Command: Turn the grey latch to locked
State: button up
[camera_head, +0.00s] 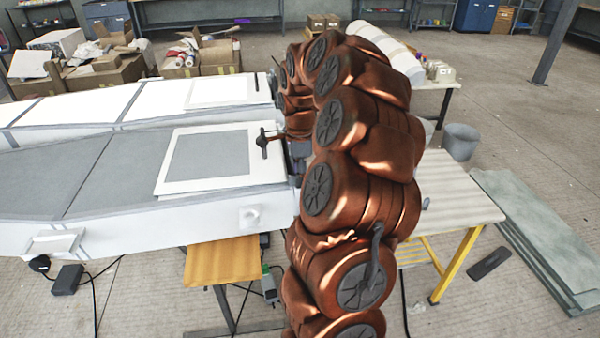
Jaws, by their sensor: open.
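A small dark upright bar (263,143) with a short brown side arm stands at the right end of the white mould, beside a framed grey panel. It looks like the latch, but its grey colour and exact setting are too small to tell. My copper-coloured arm rises in front, arches over and comes down behind itself. My gripper (299,158) shows only in part as a dark block at the arm's far end, just right of the bar. It is open, and its fingertips are mostly hidden by my arm. I see no clear contact with the bar.
The long white mould (120,235) with a grey top fills the left. A second white mould (140,105) lies behind it, with a similar small dark bar (257,82). A pale table (455,205) with yellow legs stands right. Cardboard boxes (105,70) are at back left.

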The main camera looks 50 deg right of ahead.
grip_shut()
